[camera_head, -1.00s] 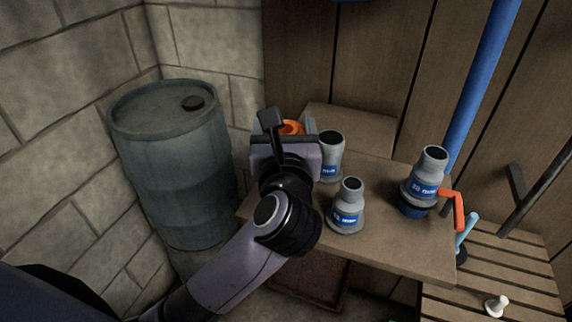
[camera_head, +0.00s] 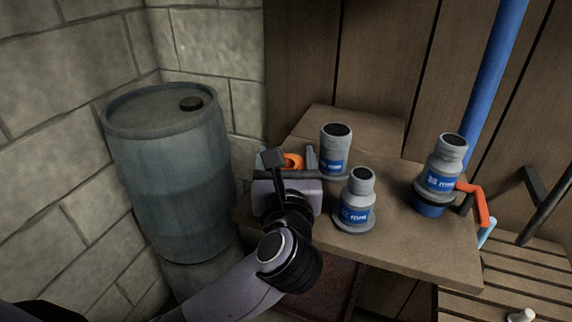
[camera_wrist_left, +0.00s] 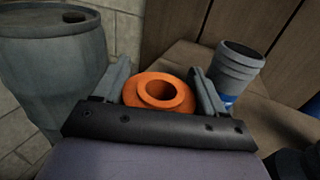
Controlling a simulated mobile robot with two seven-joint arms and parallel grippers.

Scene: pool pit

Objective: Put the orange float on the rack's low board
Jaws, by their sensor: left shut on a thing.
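My left gripper (camera_head: 290,162) is shut on the orange float (camera_head: 293,160), a short ring with a round hole. In the left wrist view the float (camera_wrist_left: 160,92) sits between the two grey fingers, its opening facing up. The gripper is at the left end of a brown wooden board (camera_head: 420,247), left of the grey bottles. A raised wooden step (camera_head: 365,125) lies at the back of the board. I cannot tell whether the float touches the board, because my gripper and wrist hide what is under it. My right gripper is not in view.
Grey blue-labelled bottles stand close by: one behind (camera_head: 336,145), one in front (camera_head: 356,205), one at right (camera_head: 444,165). A blue-grey barrel (camera_head: 170,170) stands left. A slatted bench (camera_head: 530,265) and a blue pipe (camera_head: 490,85) are at right. The board's front right is clear.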

